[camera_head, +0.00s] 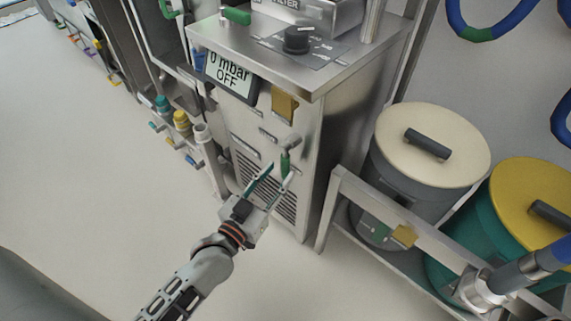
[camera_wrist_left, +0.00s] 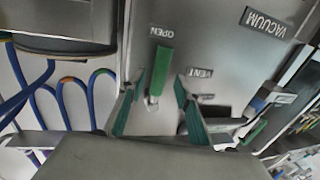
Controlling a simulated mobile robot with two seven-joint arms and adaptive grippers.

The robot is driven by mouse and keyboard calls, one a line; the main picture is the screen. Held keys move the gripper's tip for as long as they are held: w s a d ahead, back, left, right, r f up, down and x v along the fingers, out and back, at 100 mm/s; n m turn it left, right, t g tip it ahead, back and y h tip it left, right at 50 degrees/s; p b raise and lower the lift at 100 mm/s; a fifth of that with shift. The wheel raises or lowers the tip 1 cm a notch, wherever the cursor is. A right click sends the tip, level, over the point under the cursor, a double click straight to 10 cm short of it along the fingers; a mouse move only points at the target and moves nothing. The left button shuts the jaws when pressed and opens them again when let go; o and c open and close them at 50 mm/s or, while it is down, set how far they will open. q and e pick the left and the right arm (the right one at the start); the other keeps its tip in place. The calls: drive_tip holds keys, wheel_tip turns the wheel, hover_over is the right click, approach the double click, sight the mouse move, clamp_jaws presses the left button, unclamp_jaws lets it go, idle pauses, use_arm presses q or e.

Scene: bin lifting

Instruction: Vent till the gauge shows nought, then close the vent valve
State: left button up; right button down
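The gauge (camera_head: 230,75) on the steel cabinet's front reads "0 mbar" with "OFF" below. The vent valve's green handle (camera_head: 285,163) hangs down from its pivot on the cabinet front. In the left wrist view, where the lettering is upside down, the green handle (camera_wrist_left: 161,70) points to the label OPEN (camera_wrist_left: 163,31), with VENT (camera_wrist_left: 199,73) beside it. My left gripper (camera_head: 275,179) is open, with its green-padded fingers on either side of the handle. Gaps show between the fingers and the handle in the wrist view. My right gripper is not in view.
A black knob (camera_head: 297,39) sits on the cabinet top. To the right, a cream-lidded bin (camera_head: 432,145) and a yellow-lidded bin (camera_head: 530,205) stand behind a steel rail (camera_head: 350,188). Colored hose fittings (camera_head: 181,122) line the left. The floor (camera_head: 90,170) at left is clear.

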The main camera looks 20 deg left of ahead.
sight(283, 169)
use_arm(q)
drive_tip(key=shift+w+d+f+b, duration=0.1)
drive_tip(key=shift+w+d+b, duration=0.1)
drive_tip(key=shift+w, duration=0.9)
drive_tip(key=shift+w+d+b, duration=0.15)
drive_tip(key=shift+w, duration=0.9)
clamp_jaws()
